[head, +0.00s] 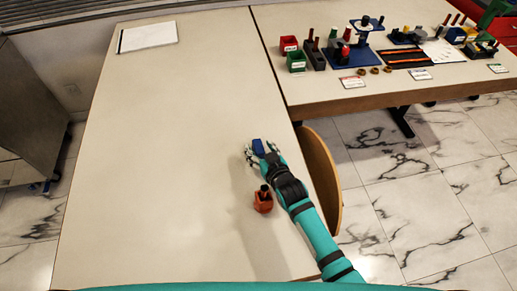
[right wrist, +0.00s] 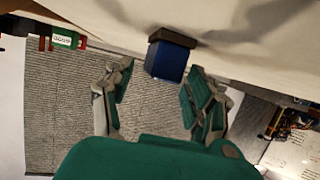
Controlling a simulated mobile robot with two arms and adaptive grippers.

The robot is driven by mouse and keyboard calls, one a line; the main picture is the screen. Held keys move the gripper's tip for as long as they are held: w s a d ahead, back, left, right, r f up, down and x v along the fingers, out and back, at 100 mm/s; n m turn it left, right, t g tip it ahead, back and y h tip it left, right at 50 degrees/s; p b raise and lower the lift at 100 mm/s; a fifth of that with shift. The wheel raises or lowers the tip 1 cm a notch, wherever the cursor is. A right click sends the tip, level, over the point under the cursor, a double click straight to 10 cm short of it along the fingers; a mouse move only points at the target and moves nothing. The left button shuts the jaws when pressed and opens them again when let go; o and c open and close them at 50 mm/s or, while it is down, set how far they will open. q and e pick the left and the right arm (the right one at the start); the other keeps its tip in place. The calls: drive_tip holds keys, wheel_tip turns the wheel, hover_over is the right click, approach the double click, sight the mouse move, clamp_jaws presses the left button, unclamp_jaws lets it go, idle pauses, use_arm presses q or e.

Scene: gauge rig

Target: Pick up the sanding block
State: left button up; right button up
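The sanding block, a blue block (head: 258,147) with a brown base, sits on the table near its right edge. In the right wrist view the block (right wrist: 167,60) shows ahead, between the two fingers. My right gripper (head: 259,153) is open at the block, with its fingers on either side. In the right wrist view the right gripper (right wrist: 160,80) shows a gap between the left finger and the block; the right finger is close to it, and I cannot tell whether they touch. My left gripper is not in view.
An orange holder (head: 263,203) with a dark item in it stands beside my right forearm. A white sheet (head: 147,36) lies at the far left. A second table (head: 330,98) holds bins, tools and parts at upper right. A wooden chair back (head: 322,180) adjoins the table edge. The table's middle is clear.

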clamp_jaws()
